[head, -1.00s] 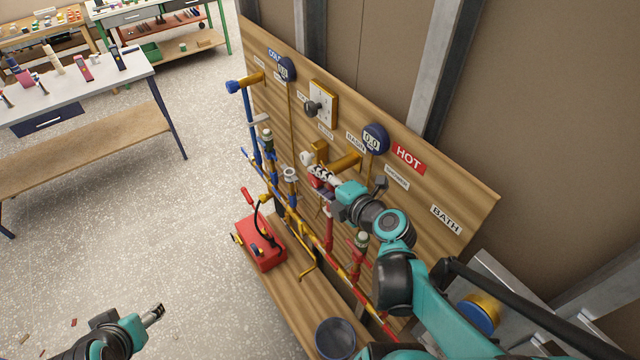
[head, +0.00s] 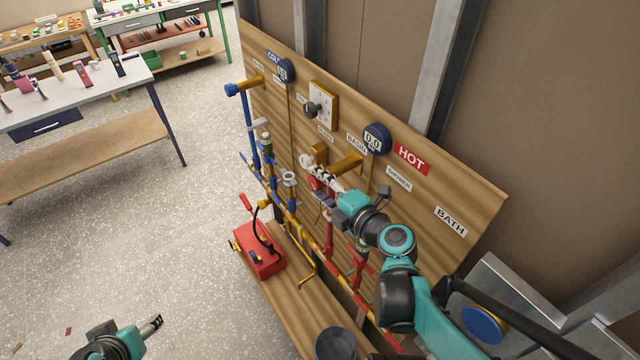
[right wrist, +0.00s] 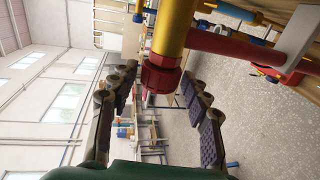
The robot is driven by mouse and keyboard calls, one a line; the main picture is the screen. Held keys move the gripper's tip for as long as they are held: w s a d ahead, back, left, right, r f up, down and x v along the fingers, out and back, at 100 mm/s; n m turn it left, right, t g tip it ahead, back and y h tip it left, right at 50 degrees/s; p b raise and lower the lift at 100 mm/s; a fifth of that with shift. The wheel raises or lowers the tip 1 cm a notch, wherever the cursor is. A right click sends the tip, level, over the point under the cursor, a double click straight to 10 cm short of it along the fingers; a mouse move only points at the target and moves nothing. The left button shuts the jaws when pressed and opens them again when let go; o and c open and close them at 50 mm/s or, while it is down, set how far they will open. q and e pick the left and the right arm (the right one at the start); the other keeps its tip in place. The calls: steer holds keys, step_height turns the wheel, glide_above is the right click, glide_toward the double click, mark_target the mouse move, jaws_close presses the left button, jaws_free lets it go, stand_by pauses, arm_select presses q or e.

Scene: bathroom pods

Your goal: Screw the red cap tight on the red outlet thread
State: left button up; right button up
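The red cap (right wrist: 160,75) sits at the end of the yellow outlet pipe (right wrist: 172,28) in the right wrist view. Its far side and the thread are hidden, so I cannot tell how tight it is. My right gripper (right wrist: 160,105) is open, with one finger on each side of the cap and a visible gap on the left side. In the head view the right gripper (head: 322,182) is at the board below the HOT gauge, where its fingers hide the cap. My left gripper (head: 153,324) is low at the left, over the floor, far from the board; its finger opening is unclear.
A red pipe (right wrist: 235,45) runs right from the outlet. The wooden board (head: 455,195) carries gauges, valves and blue and red pipes. A red toolbox-like unit (head: 262,250) and a dark bucket (head: 335,343) stand on the ledge.

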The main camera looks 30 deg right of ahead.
stand_by(0.3)
steer(key=g+p, duration=0.1)
steer(key=p, duration=0.1)
steer(key=r+g+p, duration=0.1)
steer(key=p, duration=0.2)
steer(key=shift+w+g+p, duration=0.15)
steer(key=shift+g+p, duration=0.15)
steer(key=shift+g, duration=0.1)
steer(key=shift+f+g+p, duration=0.15)
steer(key=shift+g+p, duration=0.25)
steer(key=shift+p, duration=0.05)
